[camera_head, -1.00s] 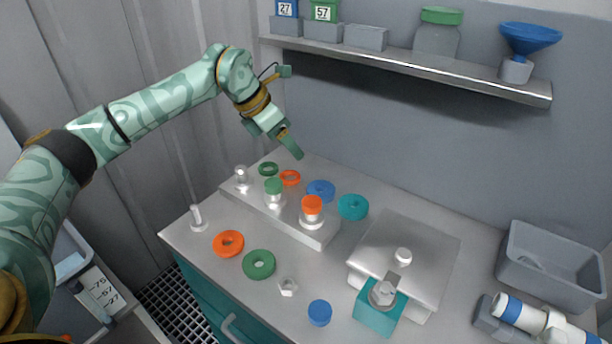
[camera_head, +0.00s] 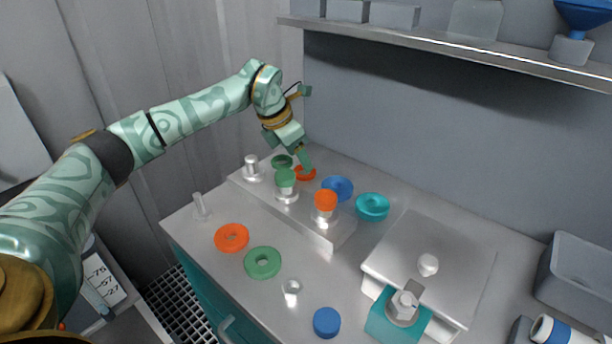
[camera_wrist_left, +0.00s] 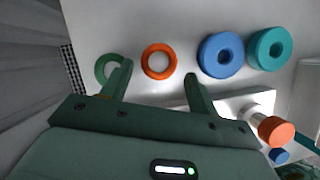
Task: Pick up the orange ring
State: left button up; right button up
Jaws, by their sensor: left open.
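A small orange ring (camera_head: 306,174) lies flat on the counter at the back, between a green ring (camera_head: 281,161) and a blue ring (camera_head: 338,187). My left gripper (camera_head: 303,162) is above and beside it, partly covering it in the head view. In the left wrist view the jaws (camera_wrist_left: 159,74) are open and empty, and the orange ring (camera_wrist_left: 159,61) shows whole just ahead of the gap between the fingertips. A second, larger orange ring (camera_head: 232,238) lies at the front left of the counter. My right gripper is not seen.
A low metal rack with posts and an orange-capped vessel (camera_head: 326,205) stands in front of the small rings. A teal ring (camera_head: 372,206) lies right of the blue one. A larger green ring (camera_head: 262,263) lies in front. The wall stands behind.

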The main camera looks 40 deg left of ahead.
pick_arm(q)
jog(key=b+x, duration=0.1)
jog(key=x, duration=0.3)
jog(key=shift+s+a, duration=0.15)
jog(key=shift+f+b, duration=0.2)
jog(key=shift+b, duration=0.1)
jog(key=shift+r, duration=0.2)
jog(key=c, duration=0.7)
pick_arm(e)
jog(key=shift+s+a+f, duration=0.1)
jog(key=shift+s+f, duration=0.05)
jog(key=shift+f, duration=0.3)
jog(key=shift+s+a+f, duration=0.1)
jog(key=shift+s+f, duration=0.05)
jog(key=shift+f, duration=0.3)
